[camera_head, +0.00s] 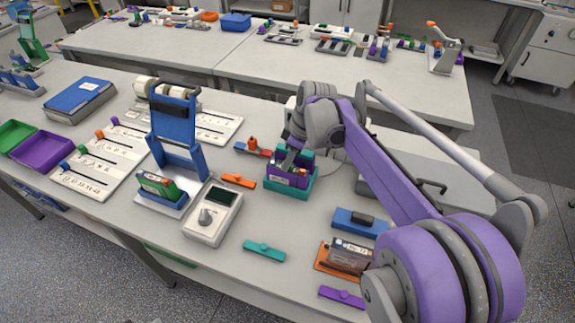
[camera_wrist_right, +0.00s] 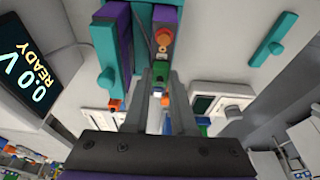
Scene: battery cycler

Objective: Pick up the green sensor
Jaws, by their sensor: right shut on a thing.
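A small green block, which looks like the green sensor (camera_wrist_right: 160,73), sits between the fingertips of my right gripper (camera_wrist_right: 160,84) in the right wrist view. My right gripper is shut on it. In the head view my right gripper (camera_head: 289,160) points down at a teal holder (camera_head: 296,190) with a purple block (camera_head: 287,180) in it. The green sensor is hidden there by the gripper and holder. In the wrist view the teal and purple parts are right around the fingertips; I cannot tell whether the sensor touches them. My left gripper is not in view.
A grey meter (camera_head: 212,215), a blue stand (camera_head: 172,125) and an orange bar (camera_head: 238,181) are left of the holder. A teal bar (camera_head: 264,251), a blue clip (camera_head: 360,222) and an orange-based battery unit (camera_head: 345,257) lie nearer the front edge. Bare table lies between them.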

